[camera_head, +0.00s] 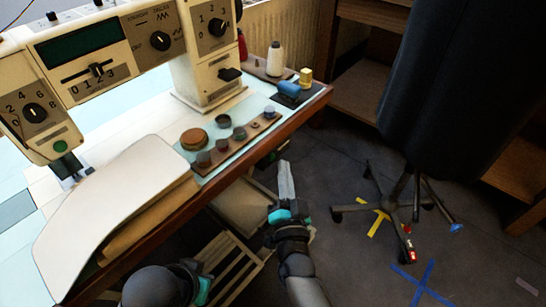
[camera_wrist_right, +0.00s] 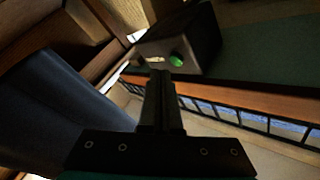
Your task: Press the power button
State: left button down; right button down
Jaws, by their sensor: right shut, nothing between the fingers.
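My right gripper (camera_head: 285,172) is shut and empty, beside the table's front edge in the head view. It also shows in the wrist view (camera_wrist_right: 162,85), fingers together and pointing toward a dark box (camera_wrist_right: 205,40). A round green button (camera_wrist_right: 177,60) sits on that box's face, just beyond and right of the fingertips, apart from them as far as I can tell. In the head view, the cream sewing machine (camera_head: 185,70) has a small green button (camera_head: 60,146) at lower left. I cannot tell which button is the power button.
The wooden table edge (camera_head: 245,150) runs beside my right gripper. Spools and tins stand on the tabletop, including a brown tin (camera_head: 194,139). A wooden slatted piece (camera_head: 235,265) is under the table. A wheeled stand (camera_head: 391,200) stands right, with open floor between.

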jog(key=shift+w+a, duration=0.25)
jog(key=shift+a, duration=0.1)
jog(key=shift+w+a, duration=0.3)
jog(key=shift+a, duration=0.05)
dwell(0.6)
jog(key=shift+w+a+r, duration=0.15)
jog(key=shift+a, duration=0.05)
dwell(0.3)
jog(key=shift+d+r, duration=0.1)
jog(key=shift+s+d+p, duration=0.5)
jog(key=shift+s+d, duration=0.1)
jog(key=shift+d, duration=0.05)
jog(key=shift+d, duration=0.1)
